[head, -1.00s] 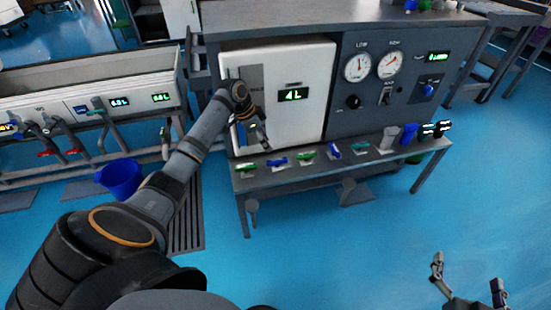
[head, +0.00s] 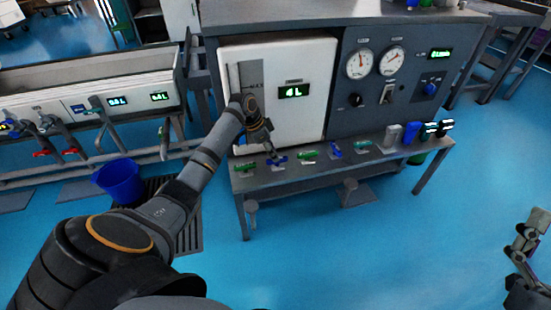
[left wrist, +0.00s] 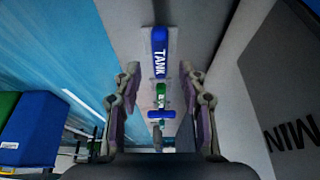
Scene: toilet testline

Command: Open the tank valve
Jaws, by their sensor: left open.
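The tank valve has a blue handle (head: 277,160) on the grey bench shelf under the white tank panel. In the left wrist view the blue handle (left wrist: 160,50) reads "TANK" and lies in line with the gap between my fingertips. My left gripper (head: 264,138) points down just above this handle in the head view. Its fingers (left wrist: 160,70) are apart, one on each side of the handle's line. I cannot tell whether they touch it. My right gripper (head: 527,243) shows partly at the right edge, and its jaw opening is unclear.
A green handle (head: 307,155) and several other valve handles stand along the shelf to the right. The tank panel (head: 310,65) with a "4 L" display rises behind. Cups (head: 411,134) stand at the shelf's right end. A blue bucket (head: 120,181) is on the floor at left.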

